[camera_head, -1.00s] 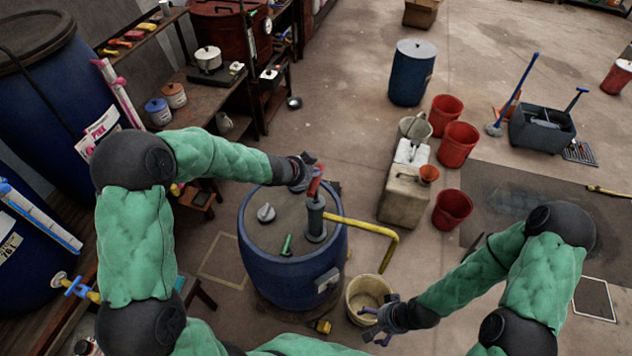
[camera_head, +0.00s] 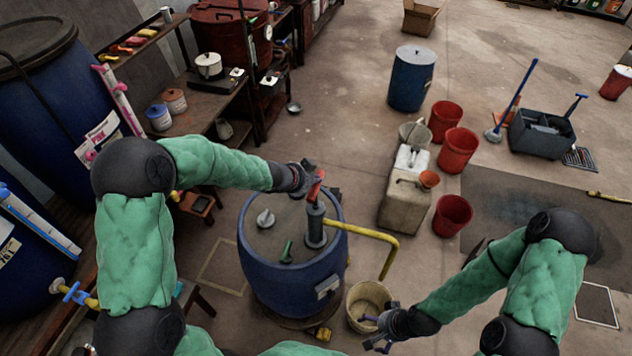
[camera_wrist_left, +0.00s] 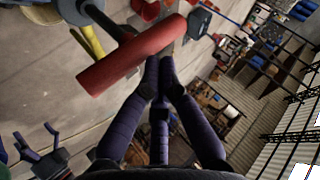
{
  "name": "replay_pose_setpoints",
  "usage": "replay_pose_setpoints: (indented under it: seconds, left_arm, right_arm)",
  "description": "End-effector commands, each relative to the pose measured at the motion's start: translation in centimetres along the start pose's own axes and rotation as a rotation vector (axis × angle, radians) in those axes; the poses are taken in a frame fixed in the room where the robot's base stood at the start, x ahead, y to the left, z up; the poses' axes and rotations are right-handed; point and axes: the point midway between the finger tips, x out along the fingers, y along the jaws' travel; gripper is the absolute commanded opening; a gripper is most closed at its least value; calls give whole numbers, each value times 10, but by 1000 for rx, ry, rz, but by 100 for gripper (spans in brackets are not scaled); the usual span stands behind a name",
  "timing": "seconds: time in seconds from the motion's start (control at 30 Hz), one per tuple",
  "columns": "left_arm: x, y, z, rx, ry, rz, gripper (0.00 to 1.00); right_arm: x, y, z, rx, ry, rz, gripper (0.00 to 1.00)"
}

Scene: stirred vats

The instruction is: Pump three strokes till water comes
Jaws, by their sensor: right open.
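The hand pump (camera_head: 314,228) stands upright on the lid of a blue drum (camera_head: 285,285). Its red handle (camera_head: 317,185) is at the top and also crosses the left wrist view (camera_wrist_left: 130,58). My left gripper (camera_head: 312,180) is at this handle. In the left wrist view its dark fingers (camera_wrist_left: 160,65) come together at the handle's lower edge; I cannot tell firm contact. A yellow spout pipe (camera_head: 385,240) bends down towards a cream bucket (camera_head: 352,310) on the floor. I see no water at its end. My right gripper (camera_head: 380,330) is open and empty beside the bucket.
A beige canister (camera_head: 402,205) with an orange funnel and several red buckets (camera_head: 452,215) stand right of the drum. A grey mop tub (camera_head: 542,140) is farther back. A shelf bench (camera_head: 215,105) is at left. Open floor lies in the middle.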

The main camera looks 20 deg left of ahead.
Motion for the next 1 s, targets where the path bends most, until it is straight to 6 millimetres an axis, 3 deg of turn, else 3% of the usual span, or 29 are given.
replay_pose_setpoints:
  seconds: [1.0]
  left_arm:
    - [6, 6, 5, 0, -1, 2, 0]
  right_arm:
    - [7, 2, 0, 0, 0, 0, 94]
